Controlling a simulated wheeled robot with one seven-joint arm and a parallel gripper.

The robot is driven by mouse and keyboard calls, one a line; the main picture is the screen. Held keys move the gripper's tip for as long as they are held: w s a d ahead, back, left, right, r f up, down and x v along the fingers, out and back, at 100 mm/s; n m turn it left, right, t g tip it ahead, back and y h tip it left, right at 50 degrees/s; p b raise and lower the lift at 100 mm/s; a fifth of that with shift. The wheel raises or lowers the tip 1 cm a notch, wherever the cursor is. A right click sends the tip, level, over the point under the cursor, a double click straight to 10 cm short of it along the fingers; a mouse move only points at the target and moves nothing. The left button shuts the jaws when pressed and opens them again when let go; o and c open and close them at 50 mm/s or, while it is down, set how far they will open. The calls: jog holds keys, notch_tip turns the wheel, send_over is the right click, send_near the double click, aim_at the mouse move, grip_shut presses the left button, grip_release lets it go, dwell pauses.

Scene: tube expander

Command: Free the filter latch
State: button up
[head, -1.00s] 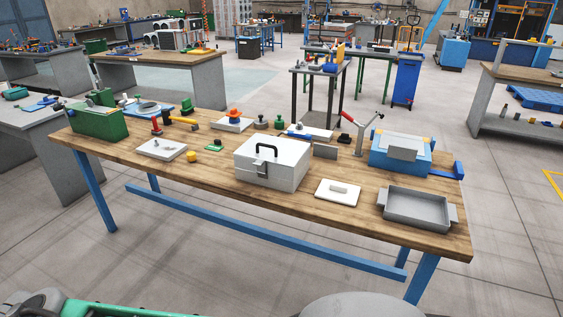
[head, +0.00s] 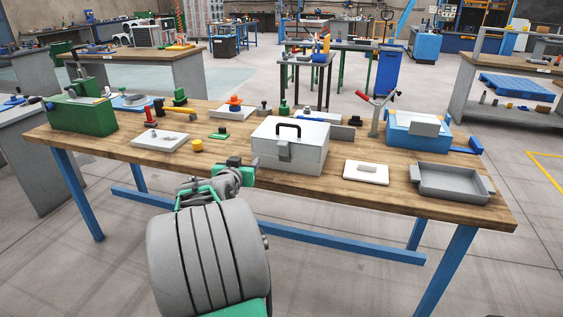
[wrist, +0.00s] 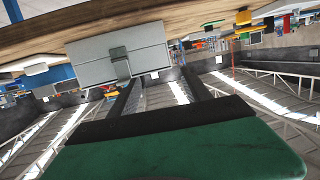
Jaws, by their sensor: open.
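A white box (head: 300,135) with a black handle (head: 288,128) on its lid stands at the front middle of the table. A grey latch (head: 284,150) sits on its front face. The box also shows, upside down, in the wrist view (wrist: 85,65), with its latch (wrist: 119,62) hanging at the lid seam.
The wooden table (head: 215,176) has a white plate (head: 366,172) and a grey tray (head: 449,182) right of the box. A blue box (head: 405,135) stands behind right.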

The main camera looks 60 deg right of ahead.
aim_at(281, 145)
jog(key=s+d+h, duration=0.1)
jog(key=s+d, duration=0.1)
jog(key=d, duration=0.3)
jog(key=s+d+m+g+h, duration=0.1)
jog(key=d, duration=0.3)
jog(key=s+d+h, duration=0.1)
jog(key=s+d, duration=0.1)
jog(key=d, duration=0.3)
jog(key=shift+s+d+r+m+g, duration=0.3)
jog(key=shift+s+g, duration=0.05)
jog(key=shift+g, duration=0.05)
jog(key=shift+c, duration=0.6)
grip_shut()
jog(key=shift+a, duration=0.1)
